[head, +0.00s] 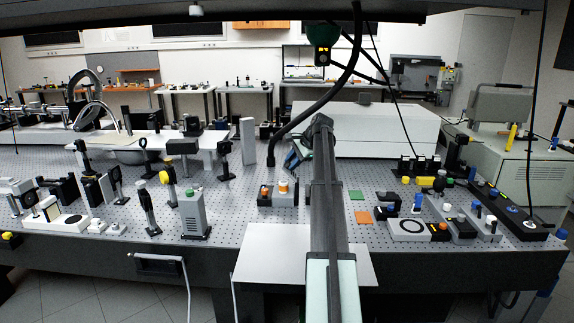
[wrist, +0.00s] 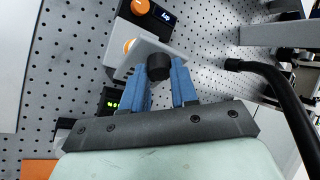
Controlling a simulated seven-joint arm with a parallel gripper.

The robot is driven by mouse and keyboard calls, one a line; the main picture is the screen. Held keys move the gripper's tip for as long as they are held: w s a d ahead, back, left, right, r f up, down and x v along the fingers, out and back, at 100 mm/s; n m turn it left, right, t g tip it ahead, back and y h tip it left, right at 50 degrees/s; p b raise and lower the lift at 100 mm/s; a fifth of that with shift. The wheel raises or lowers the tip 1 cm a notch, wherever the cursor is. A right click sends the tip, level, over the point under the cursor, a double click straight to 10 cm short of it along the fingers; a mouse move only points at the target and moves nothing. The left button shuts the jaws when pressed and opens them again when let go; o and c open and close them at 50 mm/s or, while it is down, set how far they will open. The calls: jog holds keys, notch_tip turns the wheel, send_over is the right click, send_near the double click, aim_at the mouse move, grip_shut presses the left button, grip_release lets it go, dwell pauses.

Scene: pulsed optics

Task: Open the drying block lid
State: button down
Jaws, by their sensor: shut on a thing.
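In the wrist view, my gripper (wrist: 161,76) has its two blue fingers on either side of a round black knob (wrist: 159,67) and is shut on it. The knob is at a light grey part (wrist: 138,53), which looks like the drying block lid. Whether the lid is raised or seated cannot be told. A dark housing with green lit digits (wrist: 112,99) shows behind my left finger, partly hidden. In the head view, my arm covers much of this area, and a bit of blue of my gripper (head: 294,157) shows at its left edge.
A dark box with an orange knob and a lit display (wrist: 160,14) stands close by. A black hose (wrist: 275,75) curves at the right. A small block with orange-capped items (head: 278,195) stands left of my arm. Green (head: 356,195) and orange (head: 364,217) squares lie right of it.

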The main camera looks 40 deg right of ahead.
jog(key=s+d+f+m+t+y, duration=0.1)
jog(key=s+d+t+y, duration=0.3)
jog(key=t+y, duration=0.1)
jog(key=shift+s+d+m+t, duration=0.2)
jog(key=shift+m+t, duration=0.1)
jog(key=shift+t, duration=0.6)
jog(key=c, duration=0.9)
grip_release()
jog(key=shift+o, duration=0.2)
jog(key=v, duration=1.3)
jog(key=shift+s+d, duration=0.25)
jog(key=shift+d, duration=0.1)
